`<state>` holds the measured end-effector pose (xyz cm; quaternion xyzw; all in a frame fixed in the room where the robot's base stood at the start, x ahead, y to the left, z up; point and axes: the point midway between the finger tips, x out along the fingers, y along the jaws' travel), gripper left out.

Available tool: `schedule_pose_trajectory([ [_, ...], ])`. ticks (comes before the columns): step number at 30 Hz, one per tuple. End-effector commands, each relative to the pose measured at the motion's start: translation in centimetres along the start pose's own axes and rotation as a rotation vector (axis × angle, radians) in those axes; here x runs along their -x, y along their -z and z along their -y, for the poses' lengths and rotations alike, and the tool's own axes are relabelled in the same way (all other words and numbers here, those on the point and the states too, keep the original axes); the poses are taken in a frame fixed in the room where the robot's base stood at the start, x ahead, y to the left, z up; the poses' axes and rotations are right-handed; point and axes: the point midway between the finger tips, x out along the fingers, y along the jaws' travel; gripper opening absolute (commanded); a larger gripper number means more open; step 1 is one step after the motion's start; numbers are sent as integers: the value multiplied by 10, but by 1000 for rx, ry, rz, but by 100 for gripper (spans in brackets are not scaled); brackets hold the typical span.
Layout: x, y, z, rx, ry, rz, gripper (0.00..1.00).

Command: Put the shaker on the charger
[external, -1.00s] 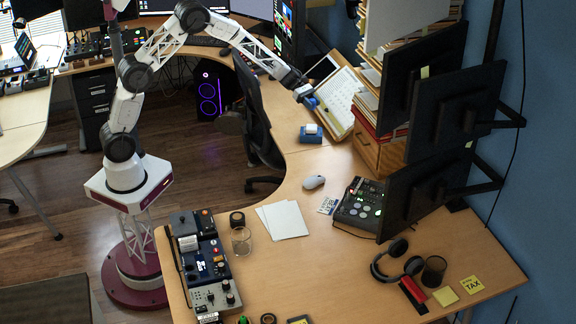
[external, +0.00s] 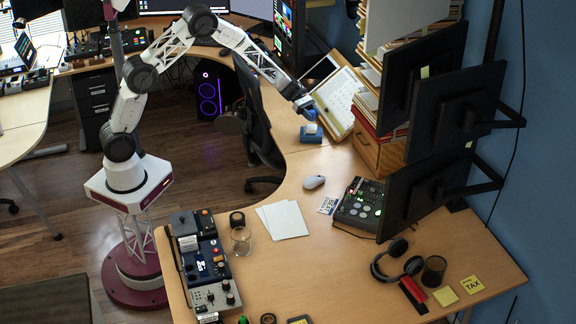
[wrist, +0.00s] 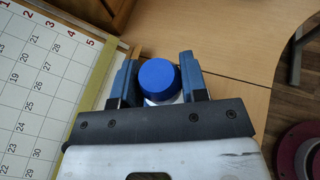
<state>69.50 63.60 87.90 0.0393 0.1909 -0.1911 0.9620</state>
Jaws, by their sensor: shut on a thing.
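The shaker (wrist: 157,80) has a round blue cap and a white body. In the wrist view it stands between the two blue fingers of my gripper (wrist: 160,84), which is shut on it. In the external view my gripper (external: 309,114) is at the far end of the desk, just above a small blue block with a pale top, which looks like the charger (external: 311,138). The shaker is too small there to tell apart from the fingers. I cannot tell whether it touches the charger. The charger is not clearly visible in the wrist view.
A calendar pad (external: 337,101) lies close beside my gripper, with a wooden drawer box (external: 375,152) to its right. Black monitors (external: 455,110) stand along the wall. A mouse (external: 314,182) and white paper sheets (external: 283,220) lie nearer on the desk. The desk between is bare.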

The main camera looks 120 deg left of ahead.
Motion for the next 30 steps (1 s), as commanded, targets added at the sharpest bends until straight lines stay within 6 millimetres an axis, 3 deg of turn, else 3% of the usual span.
schedule_pose_trajectory([
  [9,-12,29,0,1,1,-1,17],
  [24,-14,34,0,0,1,0,17],
  [25,-14,34,0,0,0,0,43],
  [30,-14,34,0,0,0,0,66],
])
